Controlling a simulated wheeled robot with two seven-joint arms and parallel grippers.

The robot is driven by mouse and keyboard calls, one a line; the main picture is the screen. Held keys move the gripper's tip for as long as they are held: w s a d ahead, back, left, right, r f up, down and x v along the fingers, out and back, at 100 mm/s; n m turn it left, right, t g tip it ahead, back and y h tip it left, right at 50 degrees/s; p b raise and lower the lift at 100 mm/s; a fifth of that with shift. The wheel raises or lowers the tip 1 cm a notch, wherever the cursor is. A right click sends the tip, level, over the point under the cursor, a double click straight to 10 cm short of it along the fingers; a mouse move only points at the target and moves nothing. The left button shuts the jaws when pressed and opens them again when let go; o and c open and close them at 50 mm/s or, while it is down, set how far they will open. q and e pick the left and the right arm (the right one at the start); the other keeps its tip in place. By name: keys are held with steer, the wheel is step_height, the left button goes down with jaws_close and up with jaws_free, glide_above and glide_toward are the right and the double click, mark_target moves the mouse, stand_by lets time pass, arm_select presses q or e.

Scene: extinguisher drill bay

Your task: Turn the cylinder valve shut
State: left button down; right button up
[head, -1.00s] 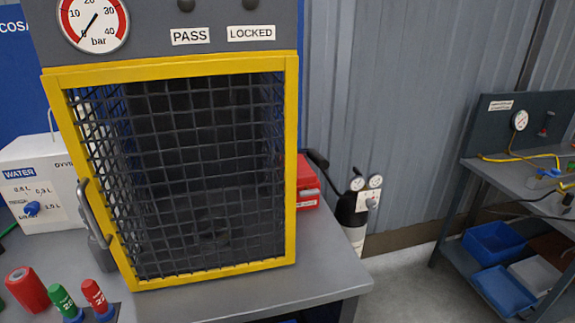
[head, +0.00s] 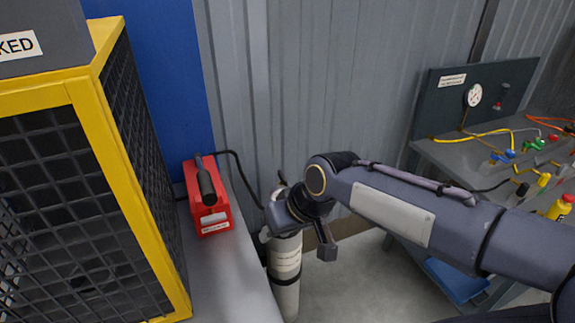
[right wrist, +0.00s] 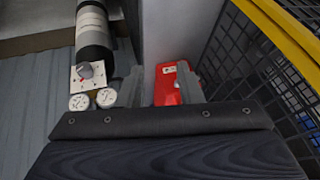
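The gas cylinder (head: 286,268), white with black bands, stands on the floor behind the bench. My right arm hides its top in the head view. The right wrist view shows the cylinder (right wrist: 93,30), a white valve panel with a grey valve knob (right wrist: 85,70), and two round gauges. My right gripper (right wrist: 160,87) is open and empty, its fingers apart. In that view the knob lies left of both fingers, and the gripper does not touch it. I cannot read the knob's setting. My left gripper is not in view.
A red box (head: 207,205) with a black handle and hose sits on the bench beside the yellow-framed cage (head: 110,170). A side bench (head: 455,155) with hoses and coloured fittings stands right. A corrugated wall (head: 310,80) is behind the cylinder.

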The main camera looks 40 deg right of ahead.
steer(key=w+d+r+h+p, duration=0.1)
steer(key=w+d+r+p, duration=0.1)
steer(key=w+d, duration=0.6)
steer(key=m+g+h+p, duration=0.1)
steer(key=h+p, duration=0.1)
steer(key=p, duration=0.1)
glide_toward(283, 176)
steer(key=p+x, duration=0.1)
steer(key=x, duration=0.6)
steer(key=shift+w+f, duration=0.1)
steer(key=shift+f, duration=0.2)
steer(key=shift+w+f, duration=0.2)
steer(key=shift+f, duration=0.3)
steer(key=shift+c, duration=0.2)
jaws_close()
